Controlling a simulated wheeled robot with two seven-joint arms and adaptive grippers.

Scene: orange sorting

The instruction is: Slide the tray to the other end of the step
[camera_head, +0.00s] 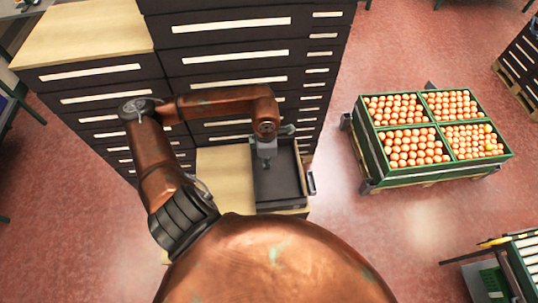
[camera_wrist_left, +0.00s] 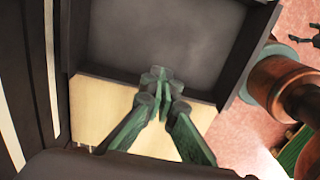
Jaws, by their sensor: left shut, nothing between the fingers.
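The tray (camera_head: 278,182) is a dark grey, shallow, rimmed box, empty where I can see into it. It lies at the right end of the pale wooden step (camera_head: 219,172), whose bare part is to its left. My left gripper (camera_head: 266,164) is shut and empty, pointing down near the tray's rear left part. In the left wrist view, its green-tinted fingers (camera_wrist_left: 160,84) overlap the near rim of the tray (camera_wrist_left: 165,35), with bare step (camera_wrist_left: 108,108) below. I cannot tell whether they touch the tray.
A dark drawer cabinet (camera_head: 230,58) with white handle strips rises behind the step. A higher wooden top (camera_head: 80,35) is at the left. A green-edged crate of oranges (camera_head: 437,135) stands on the red floor to the right, with open floor between.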

